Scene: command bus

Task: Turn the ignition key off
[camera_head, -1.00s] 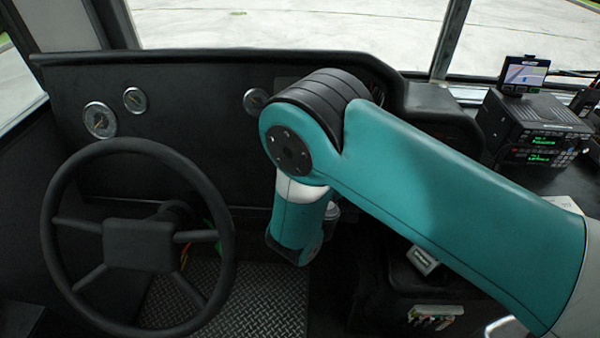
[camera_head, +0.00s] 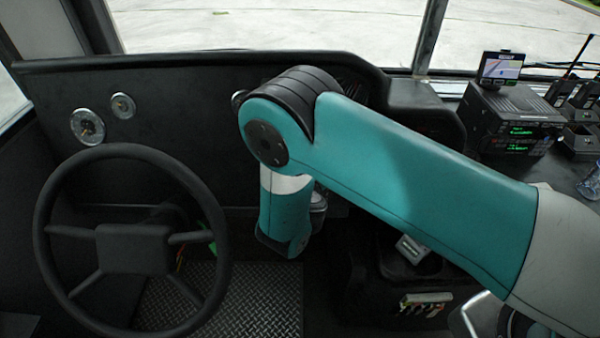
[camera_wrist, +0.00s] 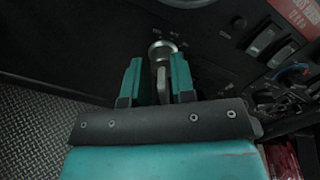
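The ignition switch with its key (camera_wrist: 161,52) shows in the wrist view as a round silver lock on the dark dash panel. The key's grip points toward my wrist camera. My gripper (camera_wrist: 157,63) has two teal fingers, one on each side of the key, with a gap between them. The key's grip lies between the fingers, closer to the right one, and I cannot tell whether it touches. In the head view, my arm hides the switch, the key and the fingers.
The steering wheel (camera_head: 133,250) stands left of my arm. Rocker switches (camera_wrist: 265,40) and knobs (camera_wrist: 294,74) sit right of the ignition. Radio units (camera_head: 512,120) with a small screen (camera_head: 502,68) stand at the right. Ribbed metal floor (camera_head: 245,300) lies below.

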